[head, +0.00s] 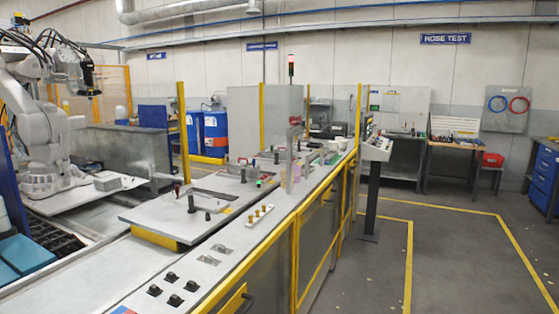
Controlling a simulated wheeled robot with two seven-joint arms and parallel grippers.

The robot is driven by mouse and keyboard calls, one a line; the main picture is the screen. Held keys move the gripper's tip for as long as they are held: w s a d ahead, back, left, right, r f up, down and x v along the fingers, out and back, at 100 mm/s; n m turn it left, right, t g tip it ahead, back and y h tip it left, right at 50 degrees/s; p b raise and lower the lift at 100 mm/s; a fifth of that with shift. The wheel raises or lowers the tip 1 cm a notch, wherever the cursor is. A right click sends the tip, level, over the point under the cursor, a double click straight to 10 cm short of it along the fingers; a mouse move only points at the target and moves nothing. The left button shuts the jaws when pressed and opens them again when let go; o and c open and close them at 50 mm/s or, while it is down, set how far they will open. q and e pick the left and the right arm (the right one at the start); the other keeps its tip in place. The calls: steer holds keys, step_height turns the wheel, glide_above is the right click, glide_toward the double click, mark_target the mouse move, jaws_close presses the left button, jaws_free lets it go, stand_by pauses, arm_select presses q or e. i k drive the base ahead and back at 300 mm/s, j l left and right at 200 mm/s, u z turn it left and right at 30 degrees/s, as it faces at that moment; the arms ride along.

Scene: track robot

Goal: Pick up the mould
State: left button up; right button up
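I cannot tell for sure which thing is the mould. A pale grey table plate (150,217) carries dark clamps and small upright parts, and a small grey block (107,183) lies to the left behind it. A grey upright frame-like part (289,160) stands further back on the long bench. Neither of my grippers shows in the head view, so nothing is seen in their grasp.
A long bench (200,287) with yellow edging runs from the front into the distance. A large white industrial arm (40,120) stands at left. A control panel on a post (372,165) stands right of the bench. Grey floor (460,255) with yellow lines is open at right.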

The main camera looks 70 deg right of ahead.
mark_target(330, 156)
steer(key=z, duration=2.7)
steer(key=i+z, duration=0.1)
steer(key=i+l+z, duration=0.1)
steer(key=i+z, duration=0.25)
steer(key=i, duration=2.05)
steer(key=i+l, duration=0.15)
steer(key=i, duration=2.1)
steer(key=i+l+u, duration=0.1)
steer(key=i+u, duration=0.4)
steer(key=i+l+u, duration=0.45)
steer(key=i, duration=0.15)
steer(key=i+l+u, duration=0.35)
steer(key=i+u, duration=0.15)
steer(key=i+l+u, duration=0.35)
steer(key=l+u, duration=0.15)
steer(key=l, duration=0.15)
